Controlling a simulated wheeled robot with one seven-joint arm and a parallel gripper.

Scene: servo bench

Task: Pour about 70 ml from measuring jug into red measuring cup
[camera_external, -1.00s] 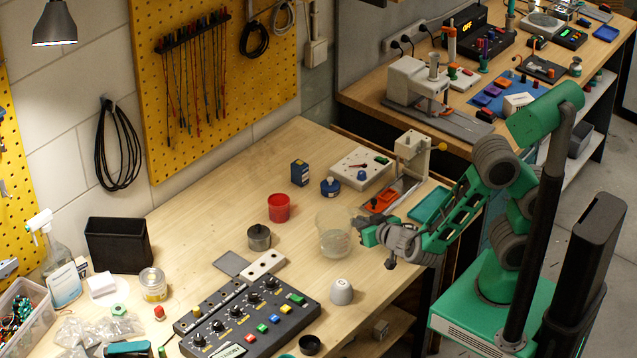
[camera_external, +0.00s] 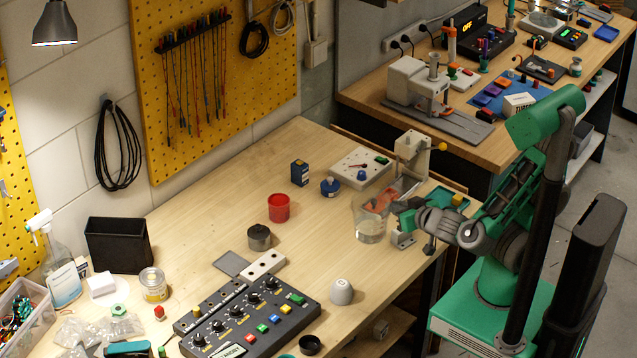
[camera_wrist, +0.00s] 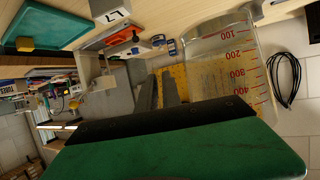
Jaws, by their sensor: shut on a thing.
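The red measuring cup (camera_external: 279,208) stands upright on the bench, left of my gripper and apart from it. The clear measuring jug (camera_external: 369,228) is at the right side of the bench, with some clear liquid low inside. It looks upright; I cannot tell whether its base touches the bench. My gripper (camera_external: 391,206) is shut on the jug from its right side. In the wrist view the jug (camera_wrist: 222,65) shows red graduation marks, and the dark gripper fingers (camera_wrist: 160,92) reach to it. The exact grip point is partly hidden.
A grey cup (camera_external: 341,291), a dark metal pot (camera_external: 259,237) and a black control box (camera_external: 250,318) stand at the front. Bare bench lies between the jug and the red cup.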

